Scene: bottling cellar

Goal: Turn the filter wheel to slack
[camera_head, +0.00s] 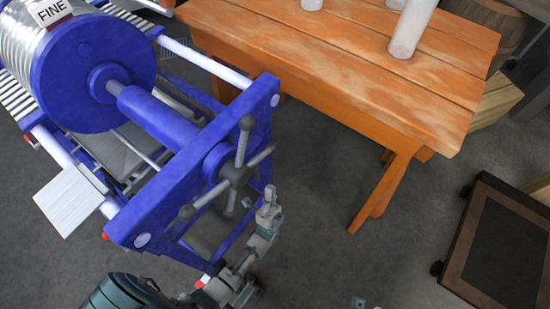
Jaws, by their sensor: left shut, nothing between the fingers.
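The filter wheel (237,173) is a dark grey hub with several bare spokes ending in rounded knobs. It sits on the front of the blue filter frame (190,187), at the end of a thick blue screw shaft. My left gripper (268,198) comes up from the bottom left, with its fingers closed and empty. In the picture its tip lies just below and right of the hub, close to the lower spokes; I cannot tell whether it touches them. Only a small grey piece at the bottom edge, perhaps a tip of my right gripper (358,302), shows.
A blue end plate marked FINE (93,75) stands behind the wheel. A wooden table (345,45) with white cylinders stands at the top right. A dark wheeled platform (505,245) is at the right. The grey floor between them is clear.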

